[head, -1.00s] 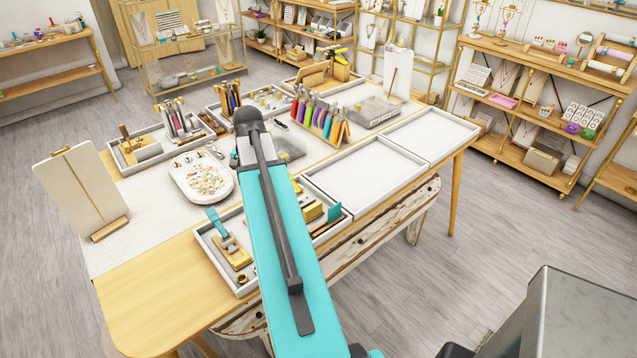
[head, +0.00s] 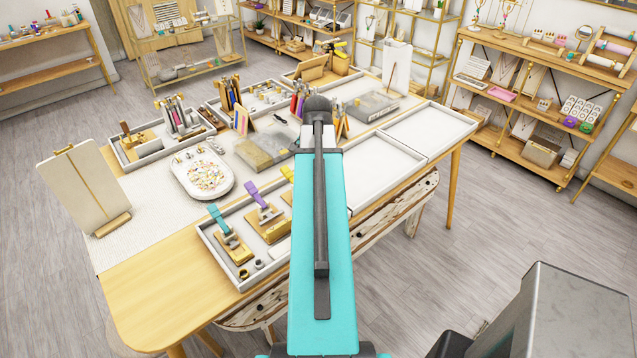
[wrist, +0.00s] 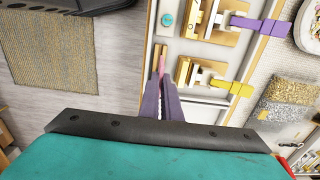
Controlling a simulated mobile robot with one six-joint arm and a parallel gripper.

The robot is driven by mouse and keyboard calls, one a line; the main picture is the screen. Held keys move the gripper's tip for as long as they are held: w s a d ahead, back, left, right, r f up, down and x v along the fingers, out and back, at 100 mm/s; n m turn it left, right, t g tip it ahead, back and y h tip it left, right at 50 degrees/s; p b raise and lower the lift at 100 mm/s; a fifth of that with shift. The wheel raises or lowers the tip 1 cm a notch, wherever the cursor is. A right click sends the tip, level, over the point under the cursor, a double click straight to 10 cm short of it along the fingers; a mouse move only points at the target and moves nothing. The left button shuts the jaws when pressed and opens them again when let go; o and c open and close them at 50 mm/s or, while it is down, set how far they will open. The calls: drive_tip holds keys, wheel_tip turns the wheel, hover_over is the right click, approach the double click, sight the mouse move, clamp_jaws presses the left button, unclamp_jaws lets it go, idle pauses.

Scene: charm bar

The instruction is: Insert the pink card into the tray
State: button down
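My gripper (wrist: 161,82) shows in the wrist view with its two dark fingers close together. A thin pink strip, apparently the pink card (wrist: 161,64) seen edge-on, is between the fingertips. The fingers are over the edge of a white-rimmed tray (wrist: 150,38) holding tools with purple and yellow levers; I cannot tell their height. In the head view this tray (head: 213,256) is at the table's front, and my arm hides its right end and the gripper. Two empty white trays, a nearer one (head: 390,160) and a farther one (head: 432,128), lie right of my arm.
An upright board (head: 82,190) stands at the table's left.

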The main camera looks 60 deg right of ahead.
drive_tip(key=shift+a, duration=0.1)
drive_tip(key=shift+f+b, duration=1)
drive_tip(key=shift+f, duration=1.5)
drive_tip(key=shift+f+b, duration=0.55)
drive_tip(key=shift+f, duration=1.9)
idle(2.9)
